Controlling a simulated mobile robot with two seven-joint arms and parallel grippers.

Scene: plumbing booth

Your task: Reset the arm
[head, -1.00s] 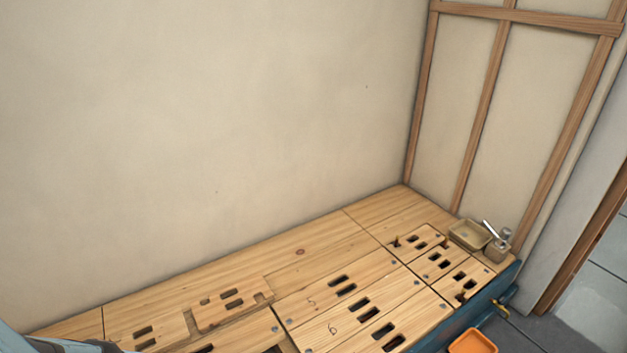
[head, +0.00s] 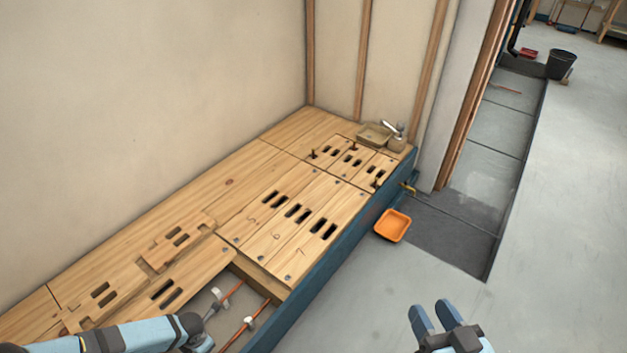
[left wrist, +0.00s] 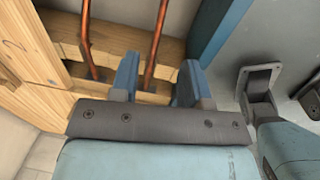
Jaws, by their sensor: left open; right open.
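My right gripper (head: 436,318) shows in the head view at the bottom, right of centre. Its two blue-grey fingers stand apart and empty above the grey floor. My left arm comes in from the lower left of the head view over the wooden platform (head: 228,182); its fingers are not clear there. In the left wrist view my left gripper (left wrist: 157,82) is open, its blue fingers apart. Copper pipes (left wrist: 158,45) run in the open bay beyond and between the fingers, and nothing is clearly held.
An orange tray (head: 392,226) lies on the floor beside the platform's blue edge (head: 330,262). A beige tray (head: 375,134) and a small container (head: 397,143) stand at the platform's far end. A black bucket (head: 561,64) stands far right.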

